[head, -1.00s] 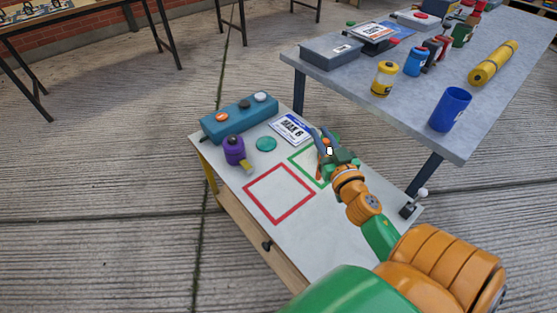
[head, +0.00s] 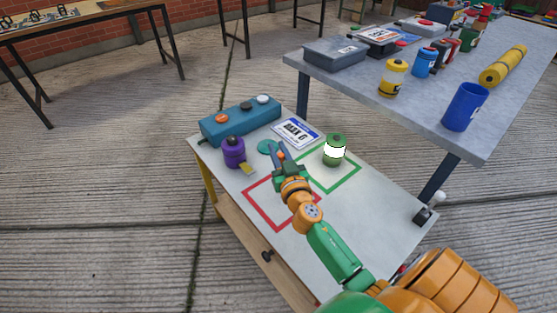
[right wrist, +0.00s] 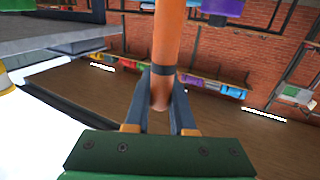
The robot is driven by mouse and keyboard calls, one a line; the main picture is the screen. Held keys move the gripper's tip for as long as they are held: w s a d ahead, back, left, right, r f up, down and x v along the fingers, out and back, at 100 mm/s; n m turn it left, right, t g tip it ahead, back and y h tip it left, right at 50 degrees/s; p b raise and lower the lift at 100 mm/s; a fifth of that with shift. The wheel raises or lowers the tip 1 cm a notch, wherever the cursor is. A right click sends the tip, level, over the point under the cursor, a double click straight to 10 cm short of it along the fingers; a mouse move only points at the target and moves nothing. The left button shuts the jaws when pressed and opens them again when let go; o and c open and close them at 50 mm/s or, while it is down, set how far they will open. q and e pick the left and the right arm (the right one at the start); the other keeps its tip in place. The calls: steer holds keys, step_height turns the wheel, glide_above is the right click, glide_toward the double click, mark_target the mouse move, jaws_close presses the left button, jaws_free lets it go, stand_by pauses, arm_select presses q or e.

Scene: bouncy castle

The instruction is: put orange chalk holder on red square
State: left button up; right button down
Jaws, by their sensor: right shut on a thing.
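My right gripper (head: 284,157) is over the small white table, near the far corner of the red square (head: 267,223). It is shut on the orange chalk holder (head: 281,153), of which only a small bit shows in the head view. In the right wrist view the orange chalk holder (right wrist: 168,50) is a long orange cylinder between the two fingers (right wrist: 162,100). The red square is an outline on the tabletop, partly covered by my right arm. Its visible inside is bare. My left gripper is out of view.
A green can with a white band (head: 335,150) stands in the green square (head: 350,182). A purple bottle (head: 233,152), teal box (head: 240,122), teal disc (head: 268,147) and label card (head: 296,133) are nearby. A grey table (head: 400,110) with several containers stands behind.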

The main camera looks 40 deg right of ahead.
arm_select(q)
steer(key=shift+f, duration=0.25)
arm_select(e)
steer(key=shift+f, duration=0.4)
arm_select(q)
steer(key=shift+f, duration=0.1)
arm_select(e)
steer(key=shift+f, duration=0.1)
steer(key=shift+f, duration=0.15)
steer(key=c, duration=0.8)
jaws_free()
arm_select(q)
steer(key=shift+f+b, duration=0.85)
arm_select(e)
steer(key=shift+o, duration=0.2)
steer(key=v, duration=1.2)
steer(key=shift+r, duration=0.35)
steer(key=shift+s, duration=0.1)
